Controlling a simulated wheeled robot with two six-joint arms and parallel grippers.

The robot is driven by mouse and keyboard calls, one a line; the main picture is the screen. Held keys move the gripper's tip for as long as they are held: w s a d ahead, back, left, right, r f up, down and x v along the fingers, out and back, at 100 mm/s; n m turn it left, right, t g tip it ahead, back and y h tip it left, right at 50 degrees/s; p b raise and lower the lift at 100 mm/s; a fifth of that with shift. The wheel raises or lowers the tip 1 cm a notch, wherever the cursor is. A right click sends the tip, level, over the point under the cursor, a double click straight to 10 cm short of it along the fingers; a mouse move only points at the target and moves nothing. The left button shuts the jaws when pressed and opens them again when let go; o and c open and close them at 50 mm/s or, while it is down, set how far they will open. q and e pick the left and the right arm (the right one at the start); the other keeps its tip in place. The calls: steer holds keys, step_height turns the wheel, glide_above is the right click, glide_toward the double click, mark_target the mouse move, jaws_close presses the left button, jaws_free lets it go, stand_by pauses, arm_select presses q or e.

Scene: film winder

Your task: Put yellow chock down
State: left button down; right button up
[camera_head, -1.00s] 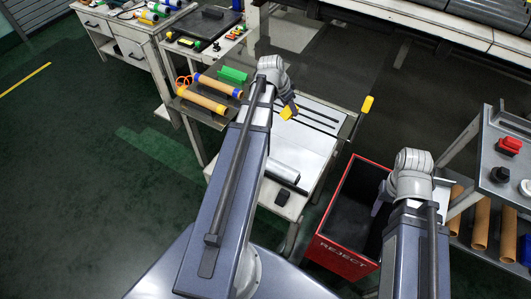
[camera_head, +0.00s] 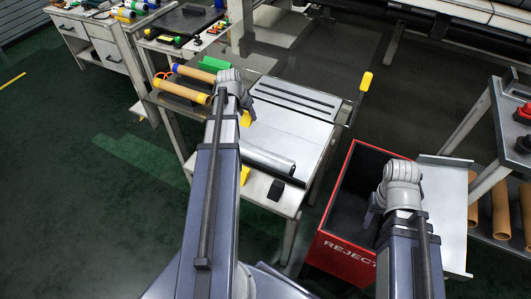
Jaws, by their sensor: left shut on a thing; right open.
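My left gripper (camera_head: 247,107) is over the left part of the light worktable (camera_head: 290,128), shut on a yellow chock (camera_head: 246,118). My wrist partly hides the fingers, and I cannot tell whether the chock touches the table. A second yellow piece (camera_head: 244,175) shows beside my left forearm, near the left end of a silver roll (camera_head: 268,160). My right gripper (camera_head: 372,212) is open and empty over the red reject bin (camera_head: 345,256).
A black block (camera_head: 276,190) lies at the table's front. A yellow-handled lever (camera_head: 365,82) stands at its right back corner. Orange tubes (camera_head: 182,92) and a green piece (camera_head: 214,64) lie on the rack to the left. A grey shelf (camera_head: 512,125) stands at right.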

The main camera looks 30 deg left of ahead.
mark_target(245, 125)
arm_select(q)
steer(key=shift+f+b, duration=5.1)
steer(key=shift+b, duration=0.05)
steer(key=shift+c, duration=1.7)
jaws_free()
steer(key=shift+r, duration=0.1)
steer(key=p+v, duration=1.1)
steer(key=v, duration=0.1)
steer(key=shift+r+p, duration=0.1)
steer(key=shift+p, duration=0.2)
steer(key=shift+d, duration=0.1)
